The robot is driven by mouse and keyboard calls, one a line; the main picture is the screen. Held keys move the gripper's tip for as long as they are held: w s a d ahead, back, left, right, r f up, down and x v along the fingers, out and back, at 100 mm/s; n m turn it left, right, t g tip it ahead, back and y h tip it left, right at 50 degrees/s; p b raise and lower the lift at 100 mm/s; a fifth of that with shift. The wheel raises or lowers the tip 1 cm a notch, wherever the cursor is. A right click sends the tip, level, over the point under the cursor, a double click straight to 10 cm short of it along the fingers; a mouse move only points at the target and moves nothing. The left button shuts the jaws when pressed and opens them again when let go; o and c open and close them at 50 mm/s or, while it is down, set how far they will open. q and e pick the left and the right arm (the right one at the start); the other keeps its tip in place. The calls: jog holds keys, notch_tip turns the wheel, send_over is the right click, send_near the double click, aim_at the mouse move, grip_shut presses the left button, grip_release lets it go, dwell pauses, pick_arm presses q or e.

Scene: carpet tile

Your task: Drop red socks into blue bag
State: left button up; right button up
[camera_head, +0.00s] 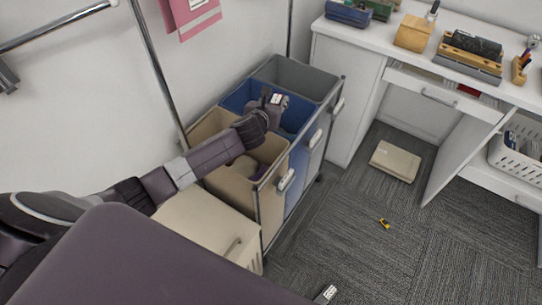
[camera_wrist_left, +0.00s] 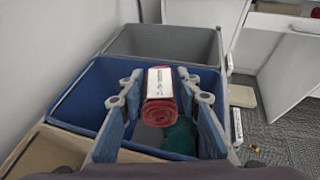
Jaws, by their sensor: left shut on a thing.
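My left gripper (camera_head: 274,104) is over the blue bag (camera_head: 237,98), the middle compartment of a three-bag rolling hamper. In the left wrist view, the gripper (camera_wrist_left: 160,95) is shut on the rolled red socks (camera_wrist_left: 161,112), which have a white label on top. The socks are held above the opening of the blue bag (camera_wrist_left: 75,101). A teal cloth (camera_wrist_left: 181,136) lies deeper inside that bag, with something grey beside it. In the head view the socks are mostly hidden by the gripper; the white label shows. My right gripper is not in view.
A grey bag (camera_head: 300,75) is behind the blue one and a beige bag (camera_head: 216,126) in front, with purple cloth inside. A white desk (camera_head: 345,95) stands to the right. A beige flat box (camera_head: 396,161) and a small yellow-black object (camera_head: 384,223) lie on the carpet.

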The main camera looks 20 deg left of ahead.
pick_arm(q)
jog(key=w+a+r, duration=0.4)
jog(key=a+r, duration=0.1)
jog(key=a, duration=0.2)
notch_tip(320, 180, down, 6)
jog(key=b, duration=0.6)
jog(key=shift+d+r, duration=0.15)
jog(key=shift+r, duration=0.1)
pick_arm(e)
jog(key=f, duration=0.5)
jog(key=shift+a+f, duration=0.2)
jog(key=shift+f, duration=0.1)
pick_arm(q)
jog(key=o, duration=1.2)
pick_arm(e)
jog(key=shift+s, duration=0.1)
pick_arm(q)
jog(key=shift+s, duration=0.1)
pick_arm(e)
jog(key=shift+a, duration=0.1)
pick_arm(q)
jog(key=v, duration=1.2)
jog(key=shift+f, duration=0.1)
